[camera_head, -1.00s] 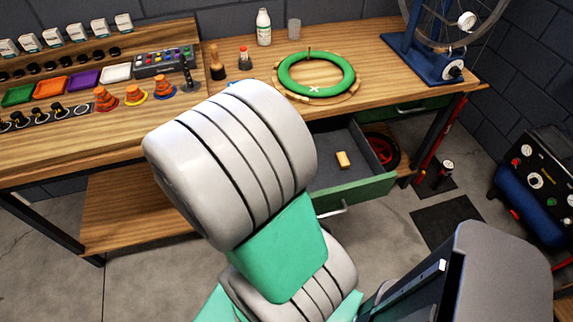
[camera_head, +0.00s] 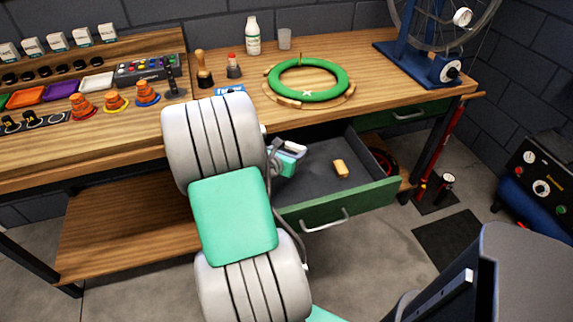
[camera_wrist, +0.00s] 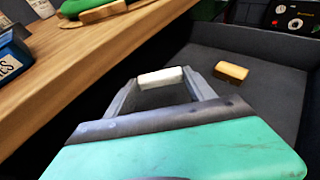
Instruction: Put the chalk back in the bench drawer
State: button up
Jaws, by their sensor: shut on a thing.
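The bench drawer (camera_head: 310,208) stands open, with a green front, a metal handle and a dark grey inside. My gripper (camera_wrist: 160,80) is shut on a short white stick, the chalk (camera_wrist: 160,77), which lies crosswise between the fingertips in the wrist view. In the head view my gripper (camera_head: 290,158) is over the left part of the drawer, partly hidden by my arm. A tan block (camera_head: 341,168) lies on the drawer floor to the right of my gripper; it also shows in the wrist view (camera_wrist: 231,71).
The wooden bench top (camera_head: 370,85) edges the drawer on its far side. On it are a green ring (camera_head: 310,78), a white bottle (camera_head: 253,36), a cup (camera_head: 285,39) and a blue wheel stand (camera_head: 425,63). The drawer floor around the tan block is clear.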

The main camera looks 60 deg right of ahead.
jog(key=w+f, duration=0.1)
jog(key=d+f, duration=0.1)
jog(key=w+f, duration=0.1)
jog(key=shift+w+d+f+b, duration=0.3)
jog(key=shift+d+f+b, duration=0.05)
jog(key=shift+f+b, duration=0.5)
jog(key=shift+f, duration=1.2)
jog(key=o, duration=1.3)
jog(key=shift+w+a+r, duration=0.1)
jog(key=shift+r, duration=0.15)
jog(key=p+v, duration=0.1)
jog(key=v, duration=1)
jog(key=shift+a+p, duration=0.35)
